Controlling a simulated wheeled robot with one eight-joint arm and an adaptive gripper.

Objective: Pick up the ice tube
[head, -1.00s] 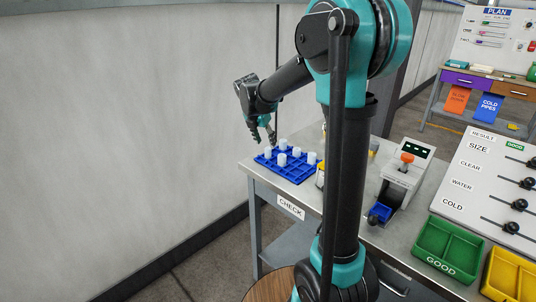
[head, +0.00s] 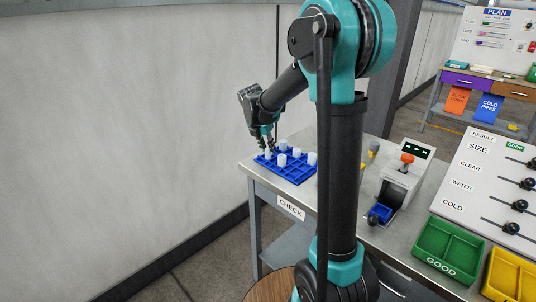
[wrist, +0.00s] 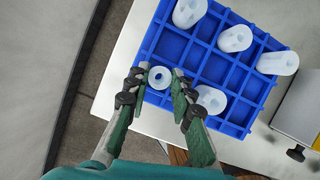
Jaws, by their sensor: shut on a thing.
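My gripper (head: 267,145) reaches down over the near left corner of the blue gridded tray (head: 292,174). In the wrist view my gripper (wrist: 159,80) has one finger on each side of a white, hollow ice tube (wrist: 159,77) and is shut on it. The tube stands upright, seen end-on with its hole facing the camera, at the tray's edge column. In the head view its white top (head: 267,154) shows just under the fingers. I cannot tell whether it is lifted off the tray floor.
Several other ice tubes stand in the tray, one (wrist: 211,99) close to my right finger. A grey device with an orange knob (head: 407,158) stands right of the tray on the check table (head: 290,207). A green bin (head: 450,247) is further right. A wall is at left.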

